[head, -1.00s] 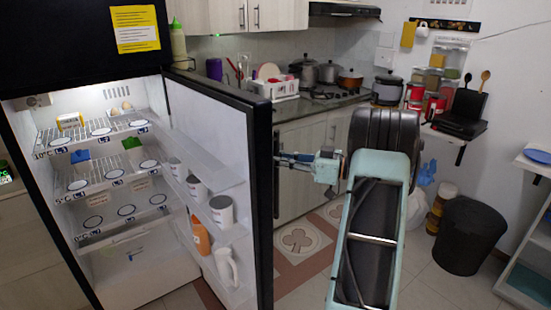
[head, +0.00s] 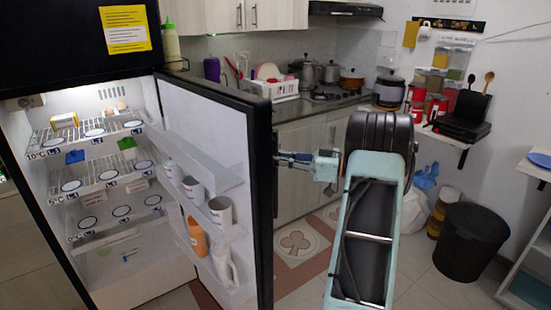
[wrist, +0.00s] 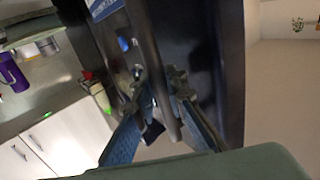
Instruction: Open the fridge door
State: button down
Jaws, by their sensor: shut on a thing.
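The fridge (head: 70,205) stands at the left with its lit inside in plain view. Its door (head: 190,110) is swung wide open toward the right, showing the white inner face and door shelves. My gripper (head: 283,158) is at the door's outer side, near its free edge. In the wrist view, my gripper's blue-grey fingers (wrist: 157,112) are shut around the dark door handle (wrist: 163,92). The dark outer face of the door (wrist: 207,60) fills the middle of that view. The door partly hides the fingertips in the head view.
The door shelves hold white cups (head: 193,190) and an orange bottle (head: 198,237). A counter with a stove and pots (head: 351,78) is behind. A black bin (head: 470,242) stands at the right. Some tiled floor (head: 420,285) is clear.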

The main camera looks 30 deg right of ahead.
jog(key=shift+w+r, duration=0.1)
jog(key=shift+r, duration=0.1)
jog(key=c, duration=1.9)
grip_release()
jog(key=shift+a+f, duration=0.1)
jog(key=shift+c, duration=0.2)
jog(key=v, duration=1.2)
